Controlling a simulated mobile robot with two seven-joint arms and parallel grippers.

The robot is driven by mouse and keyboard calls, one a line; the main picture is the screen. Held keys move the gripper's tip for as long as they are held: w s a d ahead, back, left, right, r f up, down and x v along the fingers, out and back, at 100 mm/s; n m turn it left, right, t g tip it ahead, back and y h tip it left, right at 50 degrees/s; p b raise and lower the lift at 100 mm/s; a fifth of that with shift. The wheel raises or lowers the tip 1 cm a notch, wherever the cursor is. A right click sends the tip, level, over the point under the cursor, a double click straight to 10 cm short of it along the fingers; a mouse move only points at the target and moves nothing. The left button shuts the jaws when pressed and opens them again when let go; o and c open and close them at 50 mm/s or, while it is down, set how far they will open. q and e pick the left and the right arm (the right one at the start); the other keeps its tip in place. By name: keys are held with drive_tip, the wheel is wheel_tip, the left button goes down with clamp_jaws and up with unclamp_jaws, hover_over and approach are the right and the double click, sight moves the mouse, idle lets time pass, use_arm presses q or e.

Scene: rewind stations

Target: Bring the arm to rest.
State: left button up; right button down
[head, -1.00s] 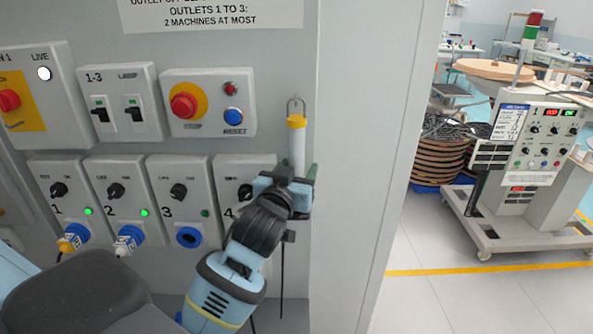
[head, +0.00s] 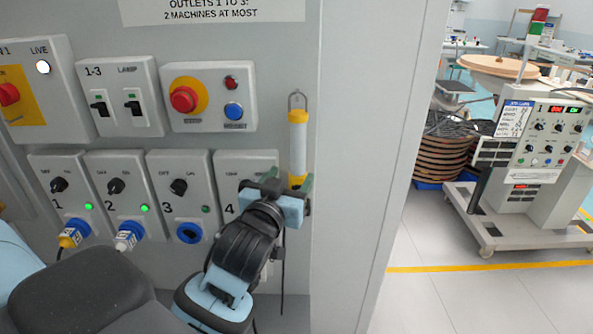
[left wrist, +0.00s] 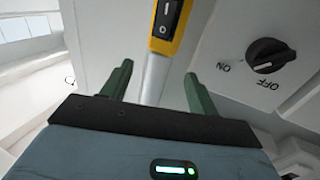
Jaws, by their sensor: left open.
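My left gripper (head: 289,186) is open, in front of the wall panel by the lower end of a hand lamp. The lamp (head: 297,145) is a white tube with yellow ends and hangs upright from a hook on the panel. In the left wrist view, the lamp's yellow end with a black rocker switch (left wrist: 167,20) lies beyond the two green fingertips (left wrist: 155,82). A pale stem from it runs down the picture between the spread fingers. I cannot tell whether a finger touches it. My right gripper is not in view.
Outlet boxes line the panel, with the outlet 4 box (head: 232,165) close beside my gripper. A red stop button (head: 184,99) sits above. A wheeled machine (head: 540,140) stands right, past clear floor.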

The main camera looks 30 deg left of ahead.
use_arm(q)
drive_tip(key=shift+v, duration=1.15)
drive_tip(key=shift+d, duration=0.15)
drive_tip(key=s+d+f+m+g+h, duration=0.1)
drive_tip(key=d+f+m+g+h, duration=0.15)
drive_tip(key=f, duration=1.25)
drive_tip(key=s+d+f+m+g+h, duration=0.1)
drive_tip(key=s+d+f+g+h, duration=0.1)
drive_tip(key=s+f, duration=0.9)
drive_tip(key=s+d+f+m+g+h, duration=0.1)
drive_tip(key=s+d+f+g+h, duration=0.1)
drive_tip(key=s+f, duration=0.9)
wheel_tip(320, 180, down, 5)
drive_tip(key=d+g, duration=0.1)
drive_tip(key=d, duration=0.1)
drive_tip(key=shift+s+d, duration=0.3)
drive_tip(key=shift+s, duration=0.1)
drive_tip(key=shift+f+m+g, duration=0.1)
drive_tip(key=shift+m+g, duration=0.15)
